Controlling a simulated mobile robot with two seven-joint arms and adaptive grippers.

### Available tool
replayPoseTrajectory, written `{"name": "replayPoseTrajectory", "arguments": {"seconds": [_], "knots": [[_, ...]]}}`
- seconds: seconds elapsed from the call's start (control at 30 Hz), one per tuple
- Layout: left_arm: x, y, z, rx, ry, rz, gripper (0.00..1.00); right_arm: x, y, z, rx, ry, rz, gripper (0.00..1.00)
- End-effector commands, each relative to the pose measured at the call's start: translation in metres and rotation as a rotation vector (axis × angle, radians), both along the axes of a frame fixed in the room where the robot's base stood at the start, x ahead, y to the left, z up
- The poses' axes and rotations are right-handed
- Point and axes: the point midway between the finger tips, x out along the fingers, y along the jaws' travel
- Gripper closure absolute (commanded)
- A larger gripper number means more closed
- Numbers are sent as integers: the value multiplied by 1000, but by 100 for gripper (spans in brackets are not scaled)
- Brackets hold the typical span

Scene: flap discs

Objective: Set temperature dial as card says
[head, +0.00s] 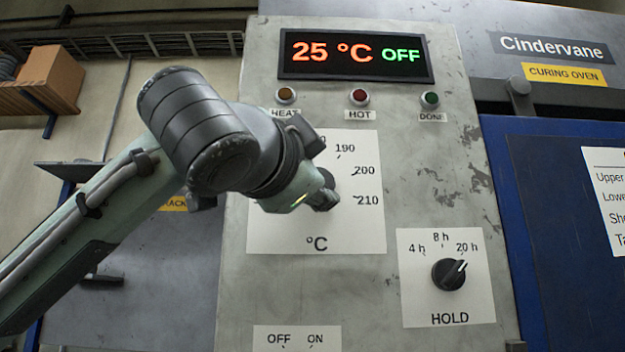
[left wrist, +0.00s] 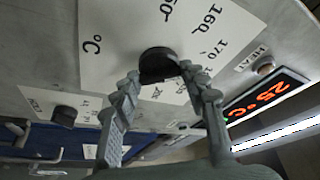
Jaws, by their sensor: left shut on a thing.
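The black temperature dial (left wrist: 158,64) sits on a white °C plate (head: 365,225) of the oven panel. My left gripper (left wrist: 158,76) is shut on this dial, one finger on each side. In the head view my left gripper (head: 322,196) and arm cover most of the dial and the left part of its scale. The marks 190, 200 and 210 show there; 160 and 170 show in the left wrist view. The dial's pointer is hidden. A white card (head: 605,200) is cut off at the right edge, so its values cannot be read. My right gripper is out of view.
The display (head: 355,55) reads 25 °C OFF. The HOLD dial (head: 449,274) points toward 20 h. Below my arm is an OFF/ON plate (head: 297,338). HEAT, HOT and DONE lamps sit under the display. The blue oven door (head: 550,250) is at the right.

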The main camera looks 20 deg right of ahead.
Motion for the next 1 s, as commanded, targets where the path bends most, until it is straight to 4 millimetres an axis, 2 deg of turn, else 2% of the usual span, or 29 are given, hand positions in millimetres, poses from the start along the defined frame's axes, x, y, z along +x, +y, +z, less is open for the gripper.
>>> {"name": "replayPoseTrajectory", "arguments": {"seconds": [0.17,0.2,0.33,0.67,0.77,1.0], "knots": [[0,0,0,0,2,0,85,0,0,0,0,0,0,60],[0,0,0,0,2,0,53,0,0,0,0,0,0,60],[0,0,0,1,1,-1,37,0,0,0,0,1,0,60],[-2,1,0,1,-1,-1,35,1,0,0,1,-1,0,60],[-9,6,-2,1,-1,-1,35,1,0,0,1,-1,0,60],[-41,28,-11,1,-2,-1,35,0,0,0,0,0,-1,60]]}}
